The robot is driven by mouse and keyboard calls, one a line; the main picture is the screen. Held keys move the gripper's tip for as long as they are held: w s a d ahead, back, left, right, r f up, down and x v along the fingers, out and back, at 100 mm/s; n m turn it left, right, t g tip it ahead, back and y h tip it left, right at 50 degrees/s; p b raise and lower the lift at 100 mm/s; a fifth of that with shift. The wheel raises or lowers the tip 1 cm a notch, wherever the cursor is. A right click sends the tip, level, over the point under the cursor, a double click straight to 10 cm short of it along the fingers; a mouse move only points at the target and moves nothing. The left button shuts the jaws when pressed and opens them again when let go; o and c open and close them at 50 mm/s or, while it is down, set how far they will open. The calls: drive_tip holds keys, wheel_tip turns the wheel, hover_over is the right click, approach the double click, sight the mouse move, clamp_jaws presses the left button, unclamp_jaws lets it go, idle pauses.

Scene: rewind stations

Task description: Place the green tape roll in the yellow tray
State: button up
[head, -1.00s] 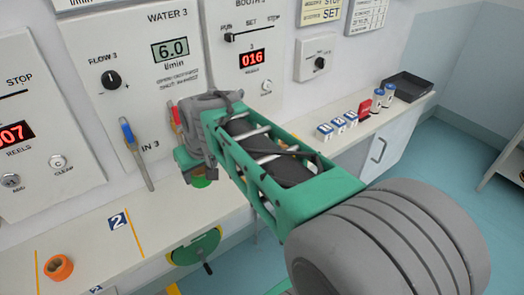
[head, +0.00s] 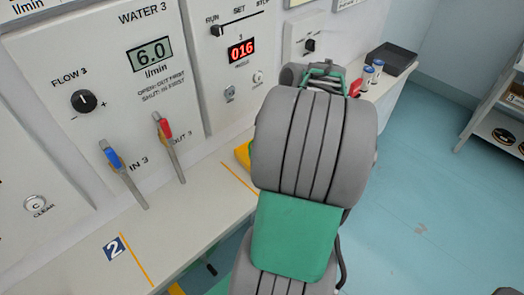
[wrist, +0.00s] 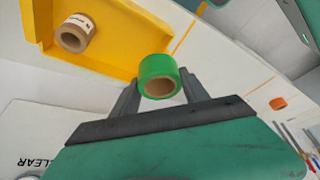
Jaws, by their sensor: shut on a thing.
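The green tape roll (wrist: 157,66) is held between the two dark fingers of my gripper (wrist: 159,84), shown in the wrist view. The yellow tray (wrist: 118,70) is just beyond the roll in that view, and a brown tape roll (wrist: 75,33) lies in it. I cannot tell the height of the green roll over the counter or tray. In the head view only a sliver of the yellow tray (head: 242,154) shows beside my arm, which hides my gripper and the green roll.
An orange roll (wrist: 278,103) sits farther along the counter. Blue-handled (head: 115,158) and red-handled (head: 163,128) valves stand out from the wall panel. A dark tray (head: 390,57) is at the counter's far end. A shelf (head: 490,128) stands right, across open floor.

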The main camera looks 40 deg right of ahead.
drive_tip(key=w+d+f, duration=0.1)
drive_tip(key=f, duration=0.1)
drive_tip(key=w+d+f, duration=0.1)
drive_tip(key=f, duration=0.1)
drive_tip(key=w+d+f, duration=0.1)
drive_tip(key=d, duration=0.1)
drive_tip(key=shift+w+f, duration=0.15)
drive_tip(key=shift+f, duration=0.25)
drive_tip(key=shift+w+d+f+p, duration=0.15)
drive_tip(key=shift+f+p, duration=0.25)
drive_tip(key=shift+f, duration=1.4)
drive_tip(key=o, duration=1.4)
drive_tip(key=shift+c, duration=0.2)
drive_tip(key=v, duration=1.2)
drive_tip(key=w+a+r+m+h, duration=0.1)
drive_tip(key=w+a+r+m, duration=0.1)
drive_tip(key=a, duration=0.7)
drive_tip(key=w+a+r+m+h, duration=0.1)
drive_tip(key=w+a+m, duration=0.1)
drive_tip(key=a, duration=0.8)
drive_tip(key=s+a+m, duration=0.2)
drive_tip(key=s+a, duration=0.1)
drive_tip(key=a, duration=0.2)
drive_tip(key=s+a+m+h, duration=0.1)
drive_tip(key=s+a+m, duration=0.1)
drive_tip(key=a, duration=0.4)
drive_tip(key=shift+s+f, duration=0.4)
drive_tip(key=shift+s, duration=0.4)
drive_tip(key=shift+a, duration=0.1)
